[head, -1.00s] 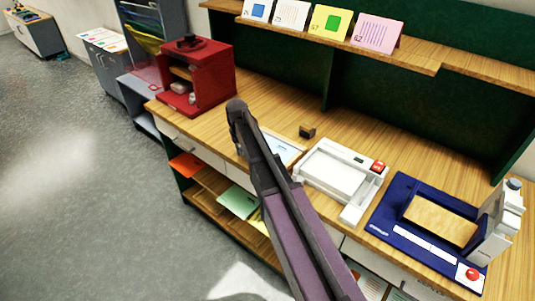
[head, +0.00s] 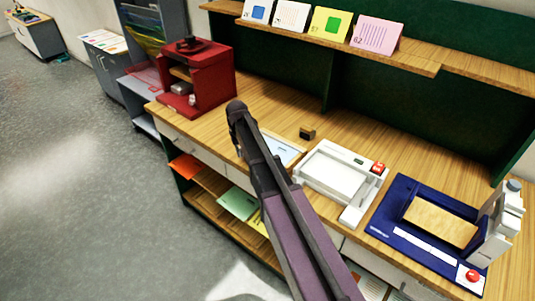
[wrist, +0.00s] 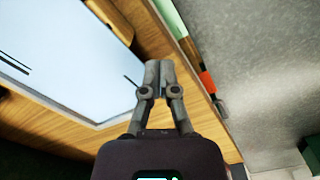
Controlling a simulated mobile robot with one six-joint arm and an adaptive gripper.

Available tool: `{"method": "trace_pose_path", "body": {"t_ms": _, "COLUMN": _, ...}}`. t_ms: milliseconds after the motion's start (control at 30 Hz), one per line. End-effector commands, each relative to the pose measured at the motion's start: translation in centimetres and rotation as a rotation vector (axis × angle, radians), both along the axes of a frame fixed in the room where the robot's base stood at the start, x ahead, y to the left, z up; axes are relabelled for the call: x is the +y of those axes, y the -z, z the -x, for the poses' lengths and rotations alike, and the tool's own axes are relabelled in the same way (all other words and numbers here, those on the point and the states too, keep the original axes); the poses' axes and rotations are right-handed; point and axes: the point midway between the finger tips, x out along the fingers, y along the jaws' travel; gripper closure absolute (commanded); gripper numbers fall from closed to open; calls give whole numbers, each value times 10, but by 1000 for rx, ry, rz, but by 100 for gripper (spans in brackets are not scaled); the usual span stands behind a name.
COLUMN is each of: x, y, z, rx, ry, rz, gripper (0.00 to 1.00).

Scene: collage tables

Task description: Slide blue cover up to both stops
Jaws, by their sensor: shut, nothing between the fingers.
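A pale blue panel (head: 284,148) in a wooden surround lies on the worktop, partly hidden behind my arm in the head view. It fills the upper left of the wrist view (wrist: 65,50), with several dark marks on it. I cannot tell whether it is the blue cover, and no stops can be made out. My gripper (wrist: 159,66) is shut and empty. In the wrist view its fingertips appear just right of the panel, over the wooden border near the table edge; contact cannot be told. The head view does not show the fingertips.
A white tray device (head: 337,176) and a dark blue device (head: 398,245) with a wooden plate stand to the right. A small dark block (head: 307,133) sits behind the panel. A red cabinet (head: 205,75) stands at the left. Open shelves with coloured paper (head: 237,203) lie below the worktop.

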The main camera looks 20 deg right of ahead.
Motion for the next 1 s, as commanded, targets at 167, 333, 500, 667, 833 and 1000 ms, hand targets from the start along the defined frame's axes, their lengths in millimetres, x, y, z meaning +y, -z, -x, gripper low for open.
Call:
{"method": "trace_pose_path", "body": {"t_ms": 167, "x": 0, "y": 0, "z": 0, "rx": 0, "ry": 0, "rz": 0, "gripper": 100}}
{"method": "trace_pose_path", "body": {"t_ms": 333, "x": 0, "y": 1, "z": 0, "rx": 0, "ry": 0, "rz": 0, "gripper": 100}}
{"method": "trace_pose_path", "body": {"t_ms": 500, "x": 0, "y": 6, "z": 0, "rx": 0, "ry": 0, "rz": 0, "gripper": 100}}
{"method": "trace_pose_path", "body": {"t_ms": 667, "x": 0, "y": 14, "z": 0, "rx": 0, "ry": 0, "rz": 0, "gripper": 100}}
{"method": "trace_pose_path", "body": {"t_ms": 833, "x": 0, "y": 21, "z": 0, "rx": 0, "ry": 0, "rz": 0, "gripper": 100}}
{"method": "trace_pose_path", "body": {"t_ms": 1000, "x": 0, "y": 26, "z": 0, "rx": 0, "ry": 0, "rz": 0, "gripper": 100}}
